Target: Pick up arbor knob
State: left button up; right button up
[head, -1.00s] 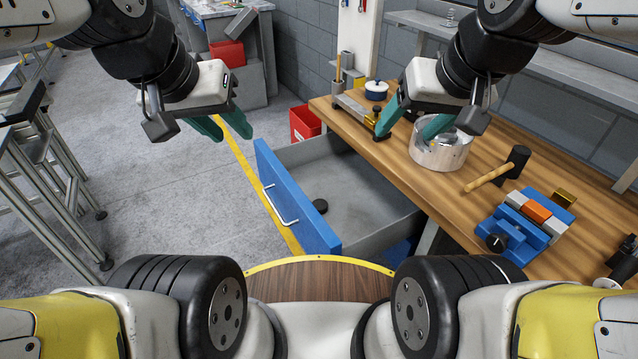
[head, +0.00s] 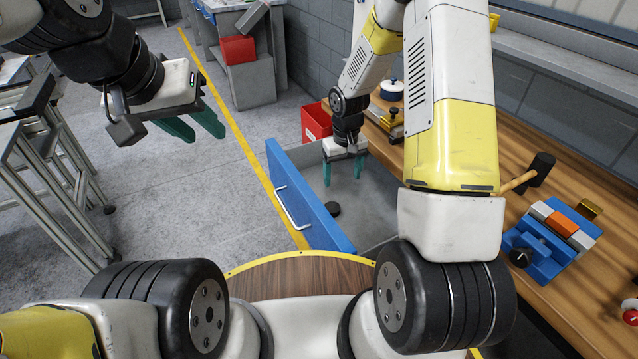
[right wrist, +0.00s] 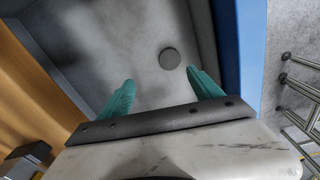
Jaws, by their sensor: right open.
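The arbor knob (head: 333,209) looks like a small dark round disc lying on the floor of the open drawer (head: 312,209), close to its blue front. It also shows in the right wrist view (right wrist: 170,58) as a grey disc beyond the fingertips. My right gripper (head: 341,181) is open and empty over the drawer, its teal fingers pointing down, above the knob and apart from it. In the right wrist view its fingers (right wrist: 160,85) are spread wide. My left gripper (head: 204,138) is out to the left over the bare floor, its teal fingers apart with nothing between them.
The drawer's blue front and grey walls enclose the knob. A red bin (head: 316,122) stands behind the drawer. My right arm hides part of the bench.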

aim_at(332, 207)
jog(key=shift+n+g, duration=0.3)
jog(key=f, duration=0.4)
jog(key=a+f, duration=0.1)
jog(key=f, duration=0.4)
jog(key=w+a+f, duration=0.1)
jog(key=f, duration=0.3)
jog(key=shift+a+f, duration=0.2)
jog(key=shift+f, duration=0.1)
jog(key=shift+c, duration=0.2)
jog(key=c, duration=1.4)
